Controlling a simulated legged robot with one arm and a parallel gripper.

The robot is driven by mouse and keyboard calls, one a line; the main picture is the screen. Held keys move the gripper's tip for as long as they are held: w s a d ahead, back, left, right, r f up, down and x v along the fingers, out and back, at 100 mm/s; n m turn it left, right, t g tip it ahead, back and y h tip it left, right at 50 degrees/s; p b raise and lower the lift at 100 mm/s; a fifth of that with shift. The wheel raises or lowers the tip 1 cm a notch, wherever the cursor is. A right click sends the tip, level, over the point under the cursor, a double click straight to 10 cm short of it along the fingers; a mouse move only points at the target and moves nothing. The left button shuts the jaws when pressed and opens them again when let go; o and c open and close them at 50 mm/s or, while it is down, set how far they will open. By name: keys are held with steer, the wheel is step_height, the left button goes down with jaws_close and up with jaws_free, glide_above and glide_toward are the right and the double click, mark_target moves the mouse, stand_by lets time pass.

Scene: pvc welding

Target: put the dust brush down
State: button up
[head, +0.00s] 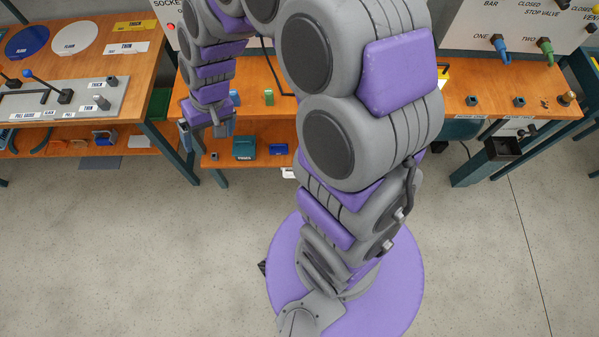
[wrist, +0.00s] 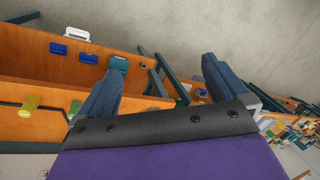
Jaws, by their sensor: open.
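I cannot make out a dust brush for certain in either view. My gripper (head: 206,130) hangs at the front left edge of the middle bench in the head view, pointing down. Its two dark blue fingers show wide apart in the wrist view (wrist: 162,88), with nothing held between them. A teal object (head: 244,147) lies on the bench's lower shelf, right of the gripper. In the wrist view a teal object (wrist: 118,65) shows beside the tip of the left finger; it is too small to name.
The middle bench (head: 262,77) has a lower shelf, with a blue bin (head: 278,149) on it. A small green block (head: 268,97) stands on the top. The left bench (head: 140,62) carries a grey panel (head: 70,100) with levers. The grey floor (head: 120,240) in front is clear.

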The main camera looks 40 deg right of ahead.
steer(key=s+d+r+h, duration=0.1)
steer(key=s+d+r, duration=0.1)
steer(key=s, duration=0.6)
steer(key=s+d+r+g+h, duration=0.1)
steer(key=s+d+r, duration=0.2)
steer(key=s+r, duration=0.2)
steer(key=s+d+r+g+h, duration=0.1)
steer(key=s+d+r, duration=0.2)
steer(key=s, duration=0.9)
steer(key=shift+d+r, duration=0.15)
steer(key=shift+d, duration=0.05)
steer(key=shift+w+d, duration=0.1)
